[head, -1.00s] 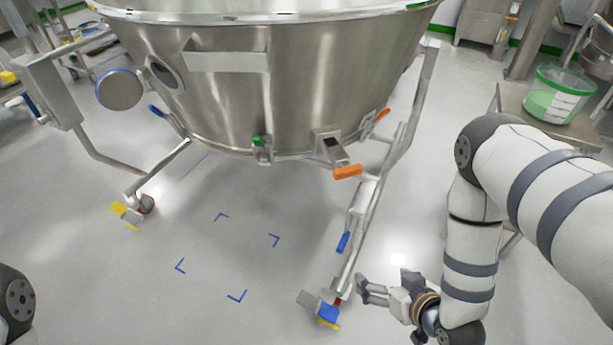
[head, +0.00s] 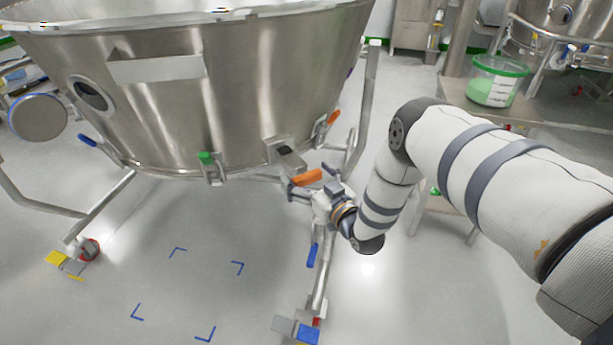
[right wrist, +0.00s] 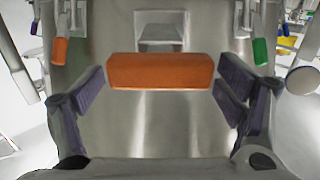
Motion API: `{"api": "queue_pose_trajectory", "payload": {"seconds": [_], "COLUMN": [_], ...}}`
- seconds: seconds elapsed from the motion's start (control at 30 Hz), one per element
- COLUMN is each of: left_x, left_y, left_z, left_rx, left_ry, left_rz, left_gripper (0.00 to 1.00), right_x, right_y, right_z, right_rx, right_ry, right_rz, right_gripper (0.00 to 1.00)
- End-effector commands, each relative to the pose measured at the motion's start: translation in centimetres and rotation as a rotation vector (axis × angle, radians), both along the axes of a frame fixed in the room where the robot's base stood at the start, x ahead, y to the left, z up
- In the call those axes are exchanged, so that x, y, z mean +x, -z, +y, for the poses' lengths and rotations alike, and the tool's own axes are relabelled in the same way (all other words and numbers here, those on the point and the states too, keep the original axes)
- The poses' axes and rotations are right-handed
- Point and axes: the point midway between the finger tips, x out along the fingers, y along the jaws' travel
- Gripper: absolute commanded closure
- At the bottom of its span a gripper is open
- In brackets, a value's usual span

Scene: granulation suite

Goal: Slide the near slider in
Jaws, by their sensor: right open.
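The near slider is an orange handle (head: 307,178) on the lower rim of the big steel vessel (head: 235,90), below a small metal bracket with a dark opening (head: 286,150). My right gripper (head: 301,190) is open and right at this handle in the head view. In the right wrist view the orange handle (right wrist: 160,71) lies level between the two spread dark finger pads (right wrist: 160,88), with a gap at each side. The bracket (right wrist: 160,30) shows just beyond it. My left gripper is not in view.
Another orange handle (head: 334,117), a green clamp (head: 206,157) and a blue one (head: 87,140) sit around the rim. A frame leg with a blue lever (head: 313,255) stands below my right gripper. A green-rimmed bucket (head: 497,80) is on a table at right. Blue corner marks (head: 205,333) lie on open floor.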

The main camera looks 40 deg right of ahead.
Motion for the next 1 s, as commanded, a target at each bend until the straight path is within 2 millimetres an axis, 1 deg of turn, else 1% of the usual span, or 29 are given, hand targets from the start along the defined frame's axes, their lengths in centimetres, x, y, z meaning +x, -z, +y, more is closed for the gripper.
{"api": "queue_pose_trajectory", "payload": {"seconds": [0.13, 0.17, 0.2, 0.27, 0.3, 0.47, 0.53, 0.6, 0.67, 0.8, 0.9, 1.0], "left_x": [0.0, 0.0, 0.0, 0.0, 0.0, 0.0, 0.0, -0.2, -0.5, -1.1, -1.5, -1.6], "left_y": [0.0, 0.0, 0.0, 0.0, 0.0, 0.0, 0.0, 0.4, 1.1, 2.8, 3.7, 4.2], "left_z": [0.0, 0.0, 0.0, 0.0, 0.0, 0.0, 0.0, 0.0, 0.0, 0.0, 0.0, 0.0], "left_rx": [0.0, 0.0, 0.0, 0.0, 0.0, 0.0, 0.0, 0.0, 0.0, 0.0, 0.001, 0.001], "left_ry": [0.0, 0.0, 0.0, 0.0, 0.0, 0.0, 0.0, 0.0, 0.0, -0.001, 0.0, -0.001], "left_rz": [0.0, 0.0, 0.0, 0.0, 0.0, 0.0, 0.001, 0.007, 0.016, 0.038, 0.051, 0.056], "left_gripper": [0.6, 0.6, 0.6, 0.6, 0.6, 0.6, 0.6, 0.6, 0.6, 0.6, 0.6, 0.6], "right_x": [0.0, 0.0, 0.0, 0.0, 0.0, 0.0, 0.0, 0.7, 1.8, 5.2, 7.0, 8.2], "right_y": [0.0, 0.0, 0.0, 0.0, 0.0, 0.0, 0.0, 0.2, 0.5, 0.8, 0.8, 0.5], "right_z": [0.0, 0.0, 0.0, 0.0, 0.0, 0.0, 0.0, 0.0, -0.1, -0.4, -0.6, -0.7], "right_rx": [0.0, 0.0, 0.0, 0.0, 0.0, 0.0, 0.0, -0.001, -0.001, -0.003, -0.002, -0.002], "right_ry": [0.0, 0.0, 0.0, 0.0, 0.0, 0.0, 0.0, -0.001, -0.002, -0.001, -0.001, -0.001], "right_rz": [0.0, 0.0, 0.0, 0.0, 0.0, 0.001, 0.001, 0.0, 0.0, 0.001, 0.003, 0.002], "right_gripper": [0.13, 0.16, 0.25, 0.38, 0.47, 0.84, 0.84, 0.84, 0.84, 0.84, 0.84, 0.84]}}
